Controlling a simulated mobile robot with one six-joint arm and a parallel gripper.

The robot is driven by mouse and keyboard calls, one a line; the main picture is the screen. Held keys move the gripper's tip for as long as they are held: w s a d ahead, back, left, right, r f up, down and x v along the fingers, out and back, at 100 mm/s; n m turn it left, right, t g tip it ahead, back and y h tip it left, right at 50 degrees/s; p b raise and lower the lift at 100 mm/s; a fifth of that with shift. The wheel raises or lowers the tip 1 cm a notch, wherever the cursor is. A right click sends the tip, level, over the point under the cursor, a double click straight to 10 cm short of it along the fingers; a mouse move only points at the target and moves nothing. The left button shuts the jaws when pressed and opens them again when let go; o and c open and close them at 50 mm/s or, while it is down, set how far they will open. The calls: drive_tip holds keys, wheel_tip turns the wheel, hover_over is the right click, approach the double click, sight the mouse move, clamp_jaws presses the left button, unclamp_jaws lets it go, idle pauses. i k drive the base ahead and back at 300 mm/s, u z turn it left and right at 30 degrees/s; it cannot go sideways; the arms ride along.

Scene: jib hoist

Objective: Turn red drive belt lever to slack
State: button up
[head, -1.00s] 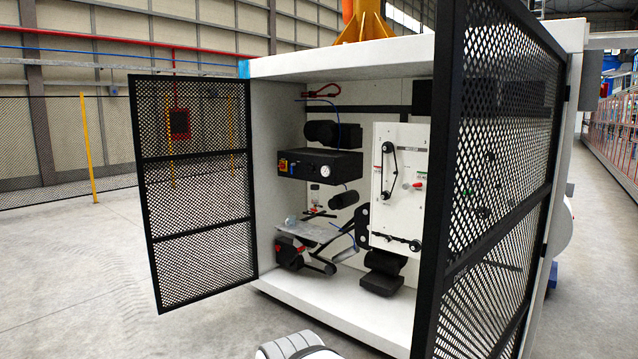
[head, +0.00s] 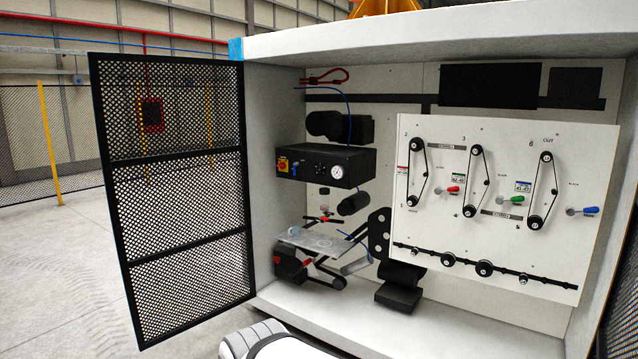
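The red lever (head: 453,190) sits on the white drive panel (head: 400,270) inside the open cabinet, between the left and middle belts. Its red grip points to the right from a small round pivot. The left drive belt (head: 415,175) runs upright between two black pulleys beside it. A green lever (head: 516,199) and a blue lever (head: 590,210) sit further right, each beside another belt. Small labels near the red lever are too small to read. My gripper is not in view; a white and grey rounded part of my own arm shows at the bottom edge.
The left mesh door (head: 180,200) stands open. The cabinet holds a black box with a gauge (head: 325,165) and a red and black machine (head: 300,262) left of the panel. The cabinet floor (head: 450,325) below the panel is mostly clear.

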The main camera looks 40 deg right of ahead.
sight(439, 189)
drive_tip(key=u, duration=0.05)
drive_tip(key=i, duration=0.9)
drive_tip(key=z, duration=2.7)
drive_tip(key=i, duration=2.5)
drive_tip(key=u, duration=0.4)
